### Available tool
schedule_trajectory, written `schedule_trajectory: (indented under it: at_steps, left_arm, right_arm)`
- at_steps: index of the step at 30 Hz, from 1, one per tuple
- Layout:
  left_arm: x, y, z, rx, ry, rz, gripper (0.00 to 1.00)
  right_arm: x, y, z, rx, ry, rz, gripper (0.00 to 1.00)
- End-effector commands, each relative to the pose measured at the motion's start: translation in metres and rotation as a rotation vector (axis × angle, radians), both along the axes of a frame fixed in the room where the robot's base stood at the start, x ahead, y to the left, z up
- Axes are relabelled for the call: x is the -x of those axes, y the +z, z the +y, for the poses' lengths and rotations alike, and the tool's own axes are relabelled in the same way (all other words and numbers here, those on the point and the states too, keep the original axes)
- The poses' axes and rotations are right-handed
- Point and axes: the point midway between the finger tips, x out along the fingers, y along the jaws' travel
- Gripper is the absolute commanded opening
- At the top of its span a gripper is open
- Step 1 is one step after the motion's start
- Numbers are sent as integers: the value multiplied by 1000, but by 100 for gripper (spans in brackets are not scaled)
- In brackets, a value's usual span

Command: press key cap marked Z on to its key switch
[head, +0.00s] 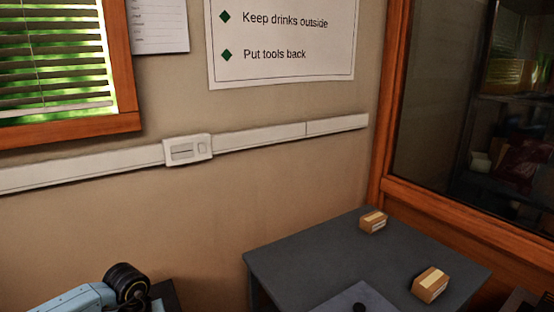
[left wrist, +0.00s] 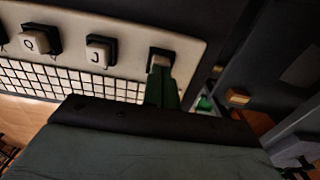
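In the left wrist view, my left gripper (left wrist: 163,92) shows as a narrow green finger shape reaching from its dark body. Its tip is at or very near a pale key cap (left wrist: 160,60) in a black surround at the right end of a key row. The finger covers part of this cap, and I cannot read a mark on it. I cannot tell whether the fingers are closed on it, nor whether it touches its switch. No letter Z is readable. My right gripper is in neither view.
Key caps marked Q (left wrist: 37,42) and J (left wrist: 98,51) sit left on the same pale panel (left wrist: 130,40), above a grid (left wrist: 60,82). In the head view, a grey table (head: 300,262) carries two small cardboard boxes (head: 373,222) (head: 430,284). A wall rail (head: 260,137) runs behind.

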Motion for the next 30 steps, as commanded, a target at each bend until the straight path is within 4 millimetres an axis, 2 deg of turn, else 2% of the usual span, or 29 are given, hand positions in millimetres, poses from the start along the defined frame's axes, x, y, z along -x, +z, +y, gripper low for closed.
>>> schedule_trajectory:
  at_steps: [14,30]
  left_arm:
    - [0,-3,0,0,0,1,0]
    - [0,29,0,0,0,0,0]
  right_arm:
    - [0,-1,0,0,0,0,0]
    - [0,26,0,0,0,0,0]
